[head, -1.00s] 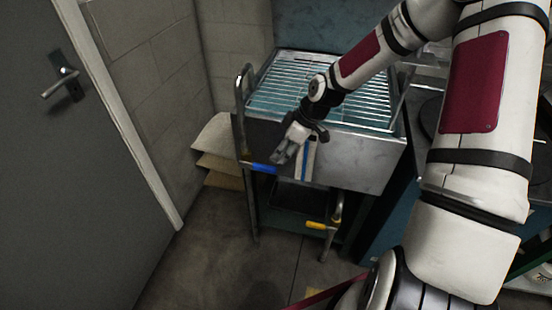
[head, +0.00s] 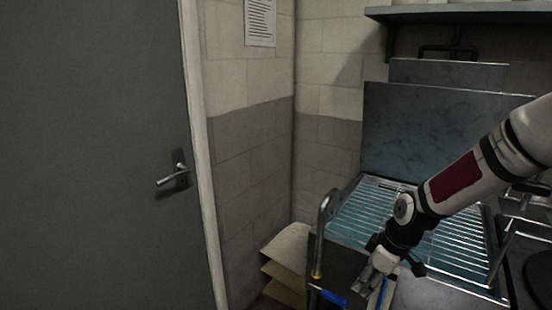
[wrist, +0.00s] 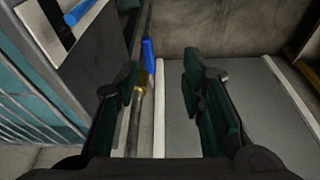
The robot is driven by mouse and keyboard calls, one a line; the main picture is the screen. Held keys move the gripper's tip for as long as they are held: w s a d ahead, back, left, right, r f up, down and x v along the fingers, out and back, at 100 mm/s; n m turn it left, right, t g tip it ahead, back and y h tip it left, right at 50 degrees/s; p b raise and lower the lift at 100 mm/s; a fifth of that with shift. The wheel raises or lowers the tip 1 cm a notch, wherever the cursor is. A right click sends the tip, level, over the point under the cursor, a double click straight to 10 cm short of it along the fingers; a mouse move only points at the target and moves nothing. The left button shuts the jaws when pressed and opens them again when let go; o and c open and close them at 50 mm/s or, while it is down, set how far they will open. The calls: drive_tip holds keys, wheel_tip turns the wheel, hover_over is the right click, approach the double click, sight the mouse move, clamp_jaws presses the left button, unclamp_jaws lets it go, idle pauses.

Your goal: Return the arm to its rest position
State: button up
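My gripper (head: 372,282) is at the lower right of the head view, at the end of my white arm with its dark red panel. It hangs in front of the near edge of the metal press with a wire grid (head: 400,215). In the wrist view my gripper (wrist: 163,78) has its two dark fingers spread well apart. Nothing is held between them. A metal lever with a blue grip (wrist: 148,58) shows beyond the fingers, near the left one. I cannot tell how far it is from them.
The press's bent metal handle (head: 324,225) stands left of my gripper, with a blue grip (head: 333,298) below. A stack of pale sheets (head: 287,250) lies by the wall. A grey door (head: 90,150) fills the left. A shelf (head: 460,14) is above the raised metal plate (head: 440,130).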

drive_tip(key=s+a+r+m+h+p, duration=0.1)
drive_tip(key=s+r+m+h+p, duration=0.15)
drive_tip(key=s+r, duration=0.7)
drive_tip(key=s+a+r+m+h+p, duration=0.1)
drive_tip(key=s+r+m, duration=0.35)
drive_tip(key=r, duration=0.75)
drive_tip(key=s+a+r+m+t+p, duration=0.1)
drive_tip(key=s+r, duration=0.3)
drive_tip(key=s, duration=0.4)
drive_tip(key=s+a+r+m+t+y+p, duration=0.1)
drive_tip(key=s+r+m, duration=0.1)
drive_tip(key=s, duration=0.6)
drive_tip(key=shift+a+r+p, duration=0.3)
drive_tip(key=shift+a+r, duration=0.05)
drive_tip(key=shift+r, duration=0.55)
